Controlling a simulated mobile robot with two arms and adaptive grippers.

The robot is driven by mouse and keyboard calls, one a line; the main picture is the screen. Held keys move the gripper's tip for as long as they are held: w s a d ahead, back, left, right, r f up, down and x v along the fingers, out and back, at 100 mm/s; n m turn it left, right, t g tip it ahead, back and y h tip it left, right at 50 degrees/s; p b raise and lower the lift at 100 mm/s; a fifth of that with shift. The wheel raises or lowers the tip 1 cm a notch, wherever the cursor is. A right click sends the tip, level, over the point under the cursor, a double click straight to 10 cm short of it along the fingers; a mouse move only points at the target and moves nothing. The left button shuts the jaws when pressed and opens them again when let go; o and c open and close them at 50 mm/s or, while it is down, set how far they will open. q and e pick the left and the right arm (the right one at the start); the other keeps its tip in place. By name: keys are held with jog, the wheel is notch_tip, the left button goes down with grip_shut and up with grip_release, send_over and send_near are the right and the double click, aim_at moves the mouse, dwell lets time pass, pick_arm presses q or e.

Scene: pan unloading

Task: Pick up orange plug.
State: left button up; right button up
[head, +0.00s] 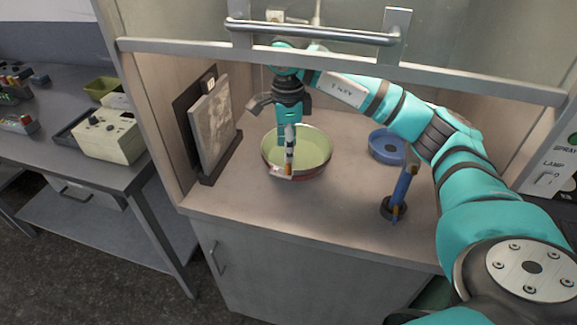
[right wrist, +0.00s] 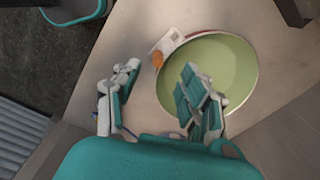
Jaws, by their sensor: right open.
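The orange plug (right wrist: 158,60) is a small orange piece at the rim of a green-lined pan (right wrist: 235,65), just beyond my fingers in the right wrist view. It also shows in the head view (head: 289,169), at the front edge of the pan (head: 318,150). A small pale flat piece (right wrist: 169,41) lies beside the plug. My right gripper (right wrist: 160,82) is open, with one finger left of the plug and the other over the pan. In the head view my right gripper (head: 288,152) points down over the pan and partly hides it. My left gripper is not in view.
A blue round dish (head: 387,147) and a blue upright tool on a dark base (head: 396,210) stand to the right. A framed panel (head: 213,125) leans at the left wall. A raised sash with a bar handle (head: 310,33) crosses above my arm. The front counter is clear.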

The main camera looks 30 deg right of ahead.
aim_at(288, 165)
jog(key=shift+f, duration=0.6)
notch_tip(288, 165, down, 4)
jog(key=shift+s+f+p, duration=0.15)
jog(key=shift+f+p, duration=0.05)
jog(key=shift+p, duration=0.95)
jog(key=shift+f, duration=0.4)
jog(key=c, duration=0.8)
